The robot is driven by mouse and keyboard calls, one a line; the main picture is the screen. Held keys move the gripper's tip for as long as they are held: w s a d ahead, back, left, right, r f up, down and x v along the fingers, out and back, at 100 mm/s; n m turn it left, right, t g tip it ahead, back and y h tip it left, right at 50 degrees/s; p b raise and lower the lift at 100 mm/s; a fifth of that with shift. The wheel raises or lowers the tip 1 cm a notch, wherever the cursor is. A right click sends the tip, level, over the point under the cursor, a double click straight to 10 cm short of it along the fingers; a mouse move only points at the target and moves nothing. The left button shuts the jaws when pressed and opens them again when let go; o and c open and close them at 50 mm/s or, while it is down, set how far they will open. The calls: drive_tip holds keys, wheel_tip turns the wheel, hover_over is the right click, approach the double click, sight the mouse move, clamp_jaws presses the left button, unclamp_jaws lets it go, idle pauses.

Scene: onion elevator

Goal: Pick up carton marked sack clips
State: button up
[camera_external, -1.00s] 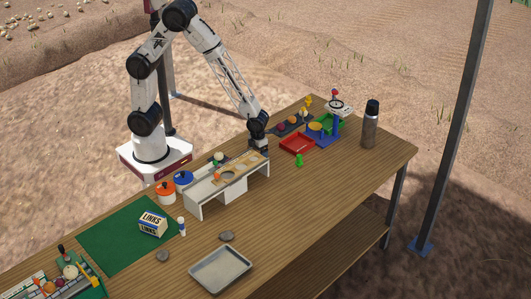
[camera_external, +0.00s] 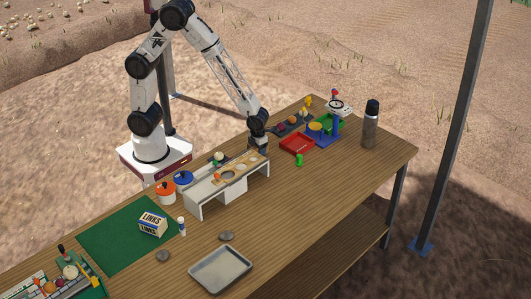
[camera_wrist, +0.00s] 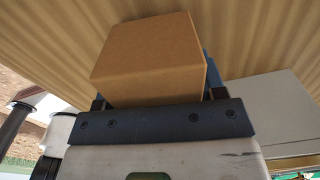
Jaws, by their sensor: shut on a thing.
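A plain brown carton (camera_wrist: 150,60) fills the middle of the wrist view, between the fingers of my gripper (camera_wrist: 155,98). The jaws are shut on it. No lettering shows on its visible faces, so I cannot read whether it is marked sack clips. A blue patch shows along its right edge. In the external view my gripper (camera_external: 259,146) is low at the far side of the table, just behind the right end of the white stand. The carton cannot be made out there.
The white stand (camera_external: 195,190) with a wooden top is close by. A red tray (camera_external: 297,143) lies to the right. A white carton marked LINKS (camera_external: 153,224) sits on the green mat (camera_external: 105,232). A grey tray (camera_external: 220,270) is at the front.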

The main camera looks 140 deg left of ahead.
wheel_tip(320, 180, up, 2)
drive_tip(key=shift+r, duration=0.1)
drive_tip(key=s+d, duration=0.2)
drive_tip(key=s, duration=0.2)
drive_tip(key=s+d+r, duration=0.1)
drive_tip(key=s+d, duration=0.2)
drive_tip(key=s, duration=0.2)
drive_tip(key=s+d, duration=0.2)
drive_tip(key=s, duration=0.3)
drive_tip(key=shift+d+r, duration=0.25)
drive_tip(key=shift+d, duration=0.15)
